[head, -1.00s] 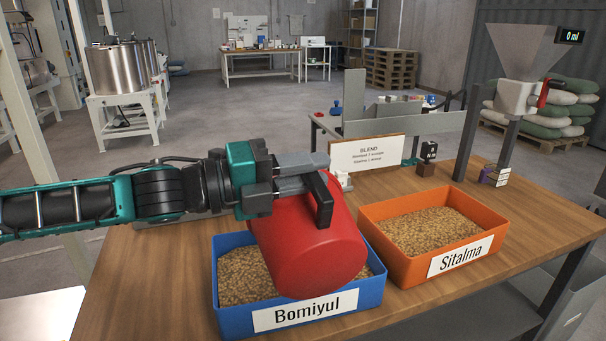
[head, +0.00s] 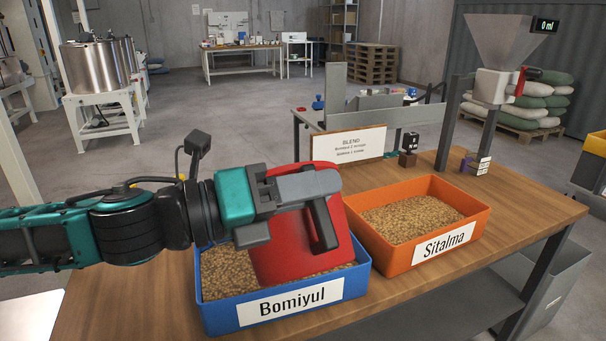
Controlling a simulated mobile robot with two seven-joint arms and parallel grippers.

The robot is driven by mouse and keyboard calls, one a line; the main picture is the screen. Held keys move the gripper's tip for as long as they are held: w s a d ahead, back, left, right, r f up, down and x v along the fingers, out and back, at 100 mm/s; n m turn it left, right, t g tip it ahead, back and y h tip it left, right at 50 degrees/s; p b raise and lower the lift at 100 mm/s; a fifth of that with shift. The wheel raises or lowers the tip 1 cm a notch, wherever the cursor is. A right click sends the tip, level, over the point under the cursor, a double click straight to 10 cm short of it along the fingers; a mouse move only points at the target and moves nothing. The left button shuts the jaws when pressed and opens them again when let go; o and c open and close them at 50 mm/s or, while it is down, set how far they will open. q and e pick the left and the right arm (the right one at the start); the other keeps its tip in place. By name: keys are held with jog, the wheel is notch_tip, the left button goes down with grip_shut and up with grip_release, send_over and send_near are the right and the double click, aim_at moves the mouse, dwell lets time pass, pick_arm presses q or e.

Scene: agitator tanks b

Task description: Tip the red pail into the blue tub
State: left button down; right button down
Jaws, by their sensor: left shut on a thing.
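The blue tub (head: 214,318) stands on the wooden table, labelled Bomiyul and holding tan pellets. The red pail (head: 272,262) is tipped over this tub, its lower part down at the pellets; whether it touches them I cannot tell. The pail's dark handle (head: 322,222) faces the right. My left gripper (head: 315,190) comes in from the left and is shut on the red pail at its handle. The inside of the pail is hidden. My right gripper is not in view.
An orange tub (head: 372,252) labelled Sitalma, also with pellets, stands close right of the blue tub. A BLEND sign (head: 348,146) stands behind. A hopper (head: 500,50) with a 0 ml display rises at the back right. The table's right end is clear.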

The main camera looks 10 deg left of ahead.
aim_at(313, 222)
pick_arm(q)
jog(key=shift+s+d+f+m, duration=0.1)
jog(key=shift+s+d+m, duration=0.1)
jog(key=shift+s+m, duration=0.1)
jog(key=f+m, duration=0.1)
jog(key=b, duration=0.1)
jog(key=s+f+m, duration=0.1)
jog(key=shift+s+d+f+m, duration=0.1)
jog(key=shift+d+f+m, duration=0.2)
jog(key=shift+d+f, duration=0.1)
jog(key=shift+s+d+f+m+b, duration=0.15)
jog(key=shift+s+f+m+b, duration=0.1)
jog(key=shift+f+m, duration=0.2)
jog(key=shift+s+d+f+m+b, duration=0.2)
jog(key=shift+f+m, duration=0.15)
jog(key=shift+m, duration=0.2)
jog(key=shift+w+a+f+m+b, duration=0.1)
jog(key=shift+f+m+b, duration=0.9)
jog(key=shift+f, duration=0.55)
jog(key=shift+w+a+f+m+b, duration=0.1)
jog(key=shift+f+m+b, duration=0.85)
jog(key=shift+f, duration=0.55)
jog(key=shift+f+m, duration=0.2)
jog(key=shift+m, duration=0.05)
